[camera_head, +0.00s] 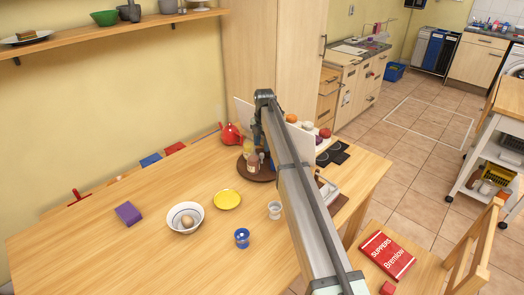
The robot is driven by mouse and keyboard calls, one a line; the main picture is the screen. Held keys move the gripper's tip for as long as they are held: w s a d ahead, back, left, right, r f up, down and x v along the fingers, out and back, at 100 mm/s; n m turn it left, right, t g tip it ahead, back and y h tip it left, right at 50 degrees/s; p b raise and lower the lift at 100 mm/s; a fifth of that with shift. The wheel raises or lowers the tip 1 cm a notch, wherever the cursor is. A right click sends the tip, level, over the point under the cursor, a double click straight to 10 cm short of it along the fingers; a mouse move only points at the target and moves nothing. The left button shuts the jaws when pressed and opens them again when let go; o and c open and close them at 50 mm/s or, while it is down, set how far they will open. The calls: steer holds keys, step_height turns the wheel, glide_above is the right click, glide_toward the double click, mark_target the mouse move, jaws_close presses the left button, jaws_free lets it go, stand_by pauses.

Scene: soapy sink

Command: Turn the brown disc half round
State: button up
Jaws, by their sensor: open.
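The brown disc (263,177) lies flat on the wooden table, toward its far side, partly hidden behind my arm. Small bottles (253,163) stand on the left part of it. My gripper (258,148) hangs down from the arm's far end, above or beside the bottles. It is open, but small in this view, and I cannot tell whether it touches anything. The right part of the disc is covered by my arm.
A red teapot (231,134) stands left of the disc. A yellow plate (228,200), a white bowl (185,218) with an egg-like object, a glass (274,210) and a blue cup (242,238) stand nearer. A purple block (128,214) lies left. The table's front left is clear.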

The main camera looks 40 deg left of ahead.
mark_target(263, 155)
step_height(263, 155, up, 9)
steer(key=shift+d+f, duration=0.15)
steer(key=shift+d, duration=0.05)
stand_by(0.6)
steer(key=s+d+f+g, duration=0.1)
steer(key=s+d+f, duration=0.2)
steer(key=d, duration=0.9)
steer(key=s+d+f+m+h, duration=0.1)
steer(key=s+d+f, duration=0.15)
steer(key=d, duration=0.95)
steer(key=s+d+f+g, duration=0.1)
steer(key=s+d+f, duration=0.2)
steer(key=d, duration=0.9)
steer(key=s+d+f+m+g, duration=0.25)
steer(key=d+f+m, duration=1.25)
steer(key=d+f, duration=1.05)
steer(key=s+d+f+m, duration=0.9)
steer(key=s+d+f, duration=0.2)
steer(key=d+f, duration=0.2)
steer(key=s+d+f+m+g, duration=0.1)
steer(key=s+d+f+m, duration=0.2)
steer(key=s, duration=0.5)
steer(key=s+d+f+m+g, duration=0.1)
steer(key=s+d+f+m, duration=0.3)
steer(key=s+d+m, duration=0.2)
steer(key=s+m, duration=0.2)
steer(key=s, duration=0.1)
steer(key=shift+s+f, duration=0.15)
steer(key=shift+s, duration=0.1)
